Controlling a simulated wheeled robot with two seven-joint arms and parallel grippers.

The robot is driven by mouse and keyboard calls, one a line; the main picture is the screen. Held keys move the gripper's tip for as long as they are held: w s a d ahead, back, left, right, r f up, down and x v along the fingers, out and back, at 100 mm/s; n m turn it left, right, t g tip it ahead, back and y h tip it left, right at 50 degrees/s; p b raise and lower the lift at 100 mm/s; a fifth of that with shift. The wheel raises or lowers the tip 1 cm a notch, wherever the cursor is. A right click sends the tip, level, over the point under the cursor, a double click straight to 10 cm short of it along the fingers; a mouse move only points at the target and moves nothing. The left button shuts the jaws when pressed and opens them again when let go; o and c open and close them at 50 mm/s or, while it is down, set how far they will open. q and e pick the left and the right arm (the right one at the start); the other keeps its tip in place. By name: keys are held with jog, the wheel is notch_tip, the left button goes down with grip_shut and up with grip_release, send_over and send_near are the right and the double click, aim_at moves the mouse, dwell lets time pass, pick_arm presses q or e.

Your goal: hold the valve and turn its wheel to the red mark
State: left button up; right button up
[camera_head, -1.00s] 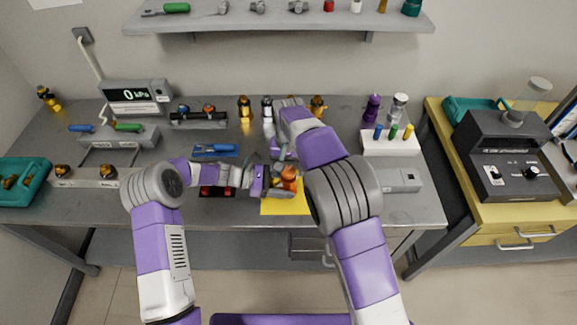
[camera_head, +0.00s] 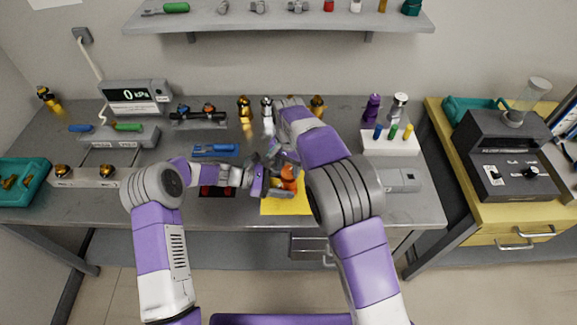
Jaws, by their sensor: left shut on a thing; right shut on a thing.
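The valve (camera_head: 288,185) is above or on the yellow mat (camera_head: 273,207) near the bench's front edge; an orange-red part of it shows between my grippers. My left gripper (camera_head: 268,183) comes in from the left and is shut on the valve's left side. My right gripper (camera_head: 284,160) reaches over from the right, close above the valve, and is shut on it, apparently at the wheel. My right arm hides part of the valve. The red mark and the wheel's angle are too small or hidden to make out.
A blue tool (camera_head: 215,149) lies behind my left forearm. A dark pad with red parts (camera_head: 216,191) lies under it. A gauge box reading 0 kPa (camera_head: 137,98) stands at back left. A white block with several coloured caps (camera_head: 390,143) stands to the right. Several brass and silver fittings line the back.

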aim_at(289, 169)
jog(key=o, duration=1.1)
jog(key=shift+r, duration=0.1)
pick_arm(q)
jog(key=o, duration=1.7)
pick_arm(e)
notch_tip(289, 169, up, 12)
jog(key=shift+f, duration=0.1)
pick_arm(q)
jog(key=shift+a, duration=0.1)
jog(key=v, duration=1.2)
